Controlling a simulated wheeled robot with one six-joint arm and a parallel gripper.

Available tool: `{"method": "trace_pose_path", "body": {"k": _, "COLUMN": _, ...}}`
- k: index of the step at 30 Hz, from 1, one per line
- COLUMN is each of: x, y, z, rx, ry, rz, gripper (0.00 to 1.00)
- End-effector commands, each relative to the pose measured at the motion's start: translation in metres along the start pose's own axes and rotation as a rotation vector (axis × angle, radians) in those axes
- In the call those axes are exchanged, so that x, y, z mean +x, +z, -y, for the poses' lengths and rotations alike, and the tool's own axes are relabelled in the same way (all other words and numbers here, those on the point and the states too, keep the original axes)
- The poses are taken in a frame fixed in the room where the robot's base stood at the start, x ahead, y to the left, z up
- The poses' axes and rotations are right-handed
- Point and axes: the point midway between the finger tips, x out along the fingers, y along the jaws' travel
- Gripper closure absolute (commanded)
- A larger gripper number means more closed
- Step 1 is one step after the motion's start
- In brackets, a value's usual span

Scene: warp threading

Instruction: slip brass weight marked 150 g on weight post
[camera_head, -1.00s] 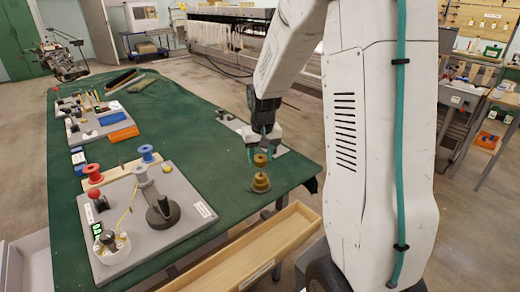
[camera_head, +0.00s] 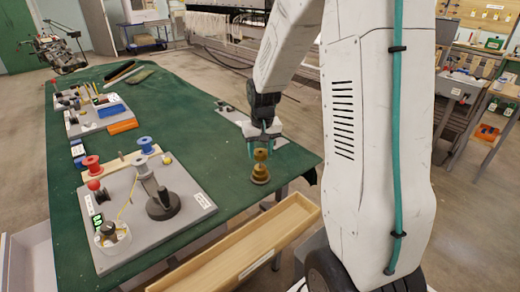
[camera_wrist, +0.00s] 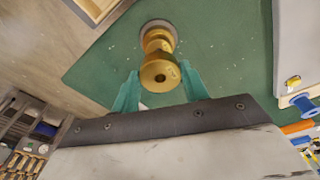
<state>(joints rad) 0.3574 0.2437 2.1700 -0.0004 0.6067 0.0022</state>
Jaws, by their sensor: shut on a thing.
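A brass weight (camera_head: 260,155) with a hole in its top face is between the teal fingertips of my gripper (camera_head: 264,148). My gripper is shut on it near the table's right front edge. In the wrist view the weight (camera_wrist: 160,74) shows between the two fingertips (camera_wrist: 158,90). More brass, a wider stack (camera_head: 260,174) on a round base, stands directly below it. The weight post itself is hidden behind the brass. I cannot tell whether the held weight is around the post or just above it. No 150 g mark is readable.
The green-covered table (camera_head: 225,165) is clear left of the brass stack. A grey board (camera_head: 190,215) with spools and a dark post stands further left. An open wooden drawer (camera_head: 240,245) juts out below the front edge. A grey plate (camera_head: 232,117) lies behind my gripper.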

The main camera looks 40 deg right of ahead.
Motion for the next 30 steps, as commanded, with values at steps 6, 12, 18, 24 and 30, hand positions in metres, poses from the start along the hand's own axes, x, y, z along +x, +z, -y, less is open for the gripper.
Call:
{"method": "trace_pose_path", "body": {"k": 6, "x": -0.0001, "y": 0.0000, "z": 0.0001, "rx": 0.000, "ry": 0.000, "rz": -0.001, "gripper": 0.82}}
{"method": "trace_pose_path", "body": {"k": 12, "x": 0.0002, "y": 0.0001, "z": 0.0000, "rx": 0.000, "ry": 0.000, "rz": 0.000, "gripper": 0.82}}
{"method": "trace_pose_path", "body": {"k": 18, "x": 0.0030, "y": 0.0005, "z": -0.0001, "rx": 0.000, "ry": 0.000, "rz": 0.000, "gripper": 0.82}}
{"method": "trace_pose_path", "body": {"k": 24, "x": 0.0060, "y": 0.0008, "z": -0.0001, "rx": 0.000, "ry": 0.000, "rz": -0.001, "gripper": 0.82}}
{"method": "trace_pose_path", "body": {"k": 30, "x": 0.0062, "y": 0.0009, "z": -0.0002, "rx": 0.000, "ry": 0.000, "rz": -0.001, "gripper": 0.82}}
